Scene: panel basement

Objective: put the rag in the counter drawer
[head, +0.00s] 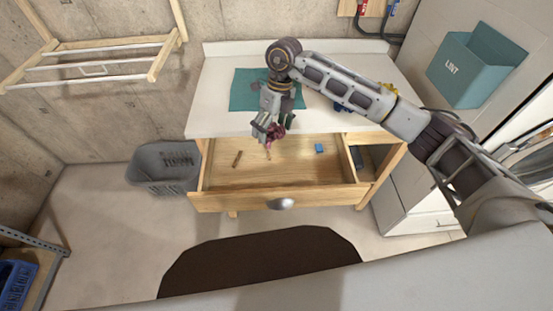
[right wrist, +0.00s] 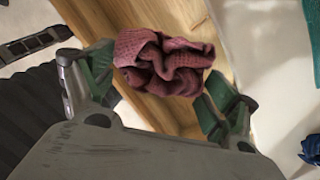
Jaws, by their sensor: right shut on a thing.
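The rag (right wrist: 165,60) is a crumpled dark pink cloth, held between the green-padded fingers of my right gripper (right wrist: 158,85) in the right wrist view. In the head view the right gripper (head: 270,130) and the rag (head: 276,132) are over the back part of the open counter drawer (head: 225,175), near the counter's front edge. The drawer is wooden, pulled out, with a round metal knob. The rag appears above the drawer floor; the exact height is hard to tell. My left gripper is not in view.
Small brown sticks and a blue block (head: 319,148) lie in the drawer. A teal mat (head: 245,92) lies on the counter (head: 215,110). A grey basket (head: 160,168) stands left of the drawer. A teal LINT bin (head: 475,68) is at the right. The drawer's front half is mostly clear.

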